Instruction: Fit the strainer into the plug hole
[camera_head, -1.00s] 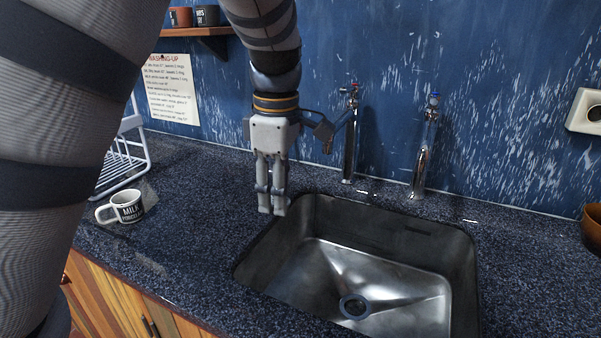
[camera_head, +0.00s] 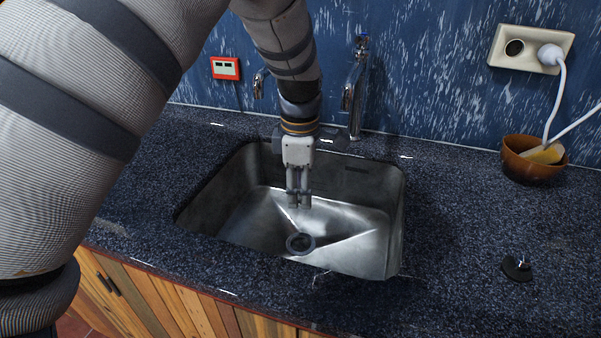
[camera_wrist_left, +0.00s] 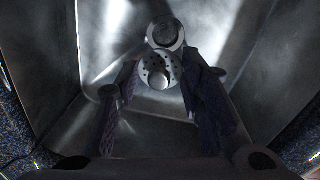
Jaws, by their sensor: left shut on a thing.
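My left gripper (camera_head: 299,205) points down over the steel sink, above and slightly behind the plug hole (camera_head: 300,243) in the head view. In the left wrist view, its fingers (camera_wrist_left: 160,85) are shut on the strainer (camera_wrist_left: 153,66), a small round metal piece with holes. The plug hole also shows in the left wrist view (camera_wrist_left: 165,33), just beyond the strainer, which overlaps its near edge in the picture. The strainer is apart from the hole, held above the basin. In the head view I cannot make out the strainer. My right gripper is not in view.
The sink (camera_head: 235,213) is set in a dark speckled worktop. A tap (camera_head: 357,85) stands behind it. A brown bowl (camera_head: 522,170) with a sponge and a black plug (camera_head: 517,268) are on the right. White cables hang from the wall socket (camera_head: 517,47).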

